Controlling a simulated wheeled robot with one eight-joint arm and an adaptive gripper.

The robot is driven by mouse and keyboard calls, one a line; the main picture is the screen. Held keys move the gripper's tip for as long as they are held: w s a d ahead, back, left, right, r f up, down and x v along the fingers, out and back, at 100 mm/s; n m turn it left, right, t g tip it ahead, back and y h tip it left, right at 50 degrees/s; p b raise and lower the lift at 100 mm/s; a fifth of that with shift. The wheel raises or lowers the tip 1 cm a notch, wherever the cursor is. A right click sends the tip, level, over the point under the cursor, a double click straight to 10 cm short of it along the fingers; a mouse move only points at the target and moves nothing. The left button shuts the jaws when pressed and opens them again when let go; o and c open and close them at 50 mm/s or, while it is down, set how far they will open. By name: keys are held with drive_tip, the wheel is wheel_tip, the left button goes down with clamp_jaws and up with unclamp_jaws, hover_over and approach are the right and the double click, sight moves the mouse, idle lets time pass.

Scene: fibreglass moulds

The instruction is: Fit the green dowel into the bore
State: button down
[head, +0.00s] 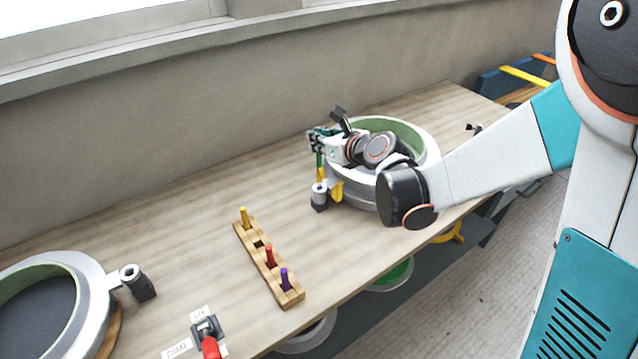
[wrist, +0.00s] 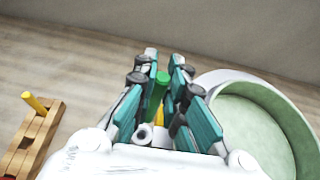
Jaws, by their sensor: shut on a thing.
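The green dowel (head: 319,164) stands about upright in my gripper (head: 318,140), which is shut on it. In the wrist view the dowel (wrist: 158,92) sits between the teal fingers of my gripper (wrist: 163,80). Below it is a grey boss (head: 320,190) with the bore, on a dark foot beside the right round mould (head: 362,193). The boss's pale ring (wrist: 143,134) shows in the wrist view. The dowel's lower end is close to the boss's top; I cannot tell whether it has entered the bore.
A wooden rack (head: 291,297) holds yellow, red and purple pegs and has one empty hole. Another mould (head: 90,290) with its own boss (head: 132,276) stands at left. A yellow part (head: 337,191) is right beside the boss.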

wheel_tip(320, 180, down, 12)
drive_tip(key=b, duration=0.4)
drive_tip(key=c, duration=1.6)
unclamp_jaws()
drive_tip(key=shift+f, duration=0.1)
drive_tip(key=shift+c, duration=0.2)
